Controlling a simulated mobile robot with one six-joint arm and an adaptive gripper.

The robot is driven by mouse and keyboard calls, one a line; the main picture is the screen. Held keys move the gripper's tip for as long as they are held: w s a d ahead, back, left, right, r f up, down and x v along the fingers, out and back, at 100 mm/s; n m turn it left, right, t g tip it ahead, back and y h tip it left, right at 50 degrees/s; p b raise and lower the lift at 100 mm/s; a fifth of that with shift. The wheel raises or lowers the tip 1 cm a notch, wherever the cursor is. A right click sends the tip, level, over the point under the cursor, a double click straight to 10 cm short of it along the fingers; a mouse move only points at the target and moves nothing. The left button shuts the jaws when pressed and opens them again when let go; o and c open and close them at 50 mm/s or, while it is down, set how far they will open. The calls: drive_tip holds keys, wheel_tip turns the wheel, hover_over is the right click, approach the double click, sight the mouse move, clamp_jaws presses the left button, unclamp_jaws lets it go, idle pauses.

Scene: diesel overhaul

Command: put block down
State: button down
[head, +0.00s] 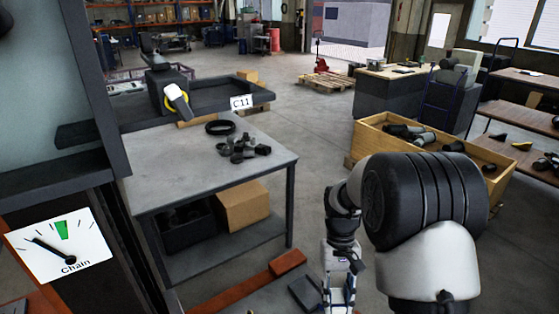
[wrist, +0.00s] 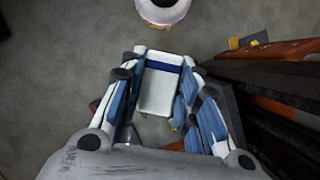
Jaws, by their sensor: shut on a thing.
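The block (wrist: 158,92) shows in the wrist view as a white piece with a dark blue band across its upper end. It sits between the fingers of my gripper (wrist: 160,98), which is shut on it. In the head view my gripper (head: 339,292) hangs low, pointing down, right of the workbench and near the bottom edge. I cannot make out the block clearly there. In the wrist view, grey floor shows around the block, and its lower end is partly hidden near the gripper body.
A grey workbench (head: 185,178) with dark parts stands left of my gripper, a cardboard box (head: 243,206) on its lower shelf. A wooden crate (head: 375,142) of parts is at right. An orange beam (head: 232,295) and a dark flat piece (head: 304,294) lie close left of the gripper.

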wheel_tip(320, 180, down, 14)
drive_tip(key=b, duration=1.2)
